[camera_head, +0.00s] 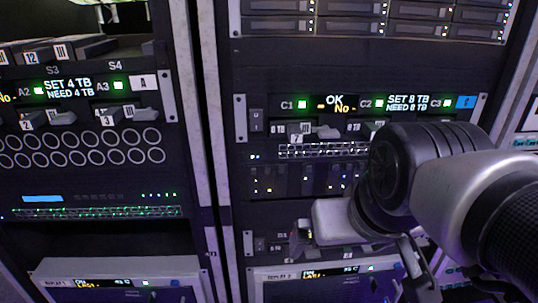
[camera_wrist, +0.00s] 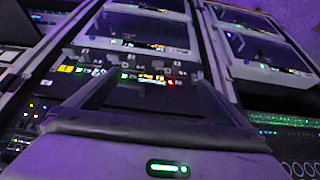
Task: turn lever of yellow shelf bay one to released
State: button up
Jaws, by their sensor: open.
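A dark shelf panel (camera_head: 270,242) sits low on the middle rack in the head view. My arm hides most of it. In the wrist view a shelf strip (camera_wrist: 140,76) with small lit displays crosses beyond my fingers, and a yellow tag (camera_wrist: 66,69) shows near its left end. The lever of bay one cannot be made out clearly in either view. My gripper (camera_wrist: 150,88) is open, with its two fingers spread and nothing seen between them. In the head view my gripper (camera_head: 335,222) is in front of the low shelf panel; whether it touches anything cannot be told.
A shelf with a blue tag (camera_head: 466,102) and levers (camera_head: 327,132) is above my gripper. The left rack holds a shelf with a white tag (camera_head: 143,83). A pale upright (camera_head: 205,150) divides the racks. A lit unit (camera_head: 330,283) lies just below.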

aim_at(310, 253)
jog(key=k, duration=0.25)
jog(key=k+u, duration=0.2)
jog(key=u, duration=0.2)
jog(key=k+j+u, duration=0.1)
jog(key=u, duration=0.3)
jog(key=k+l+u, duration=0.4)
jog(key=l, duration=0.25)
jog(key=k+l, duration=0.45)
jog(key=l, duration=0.1)
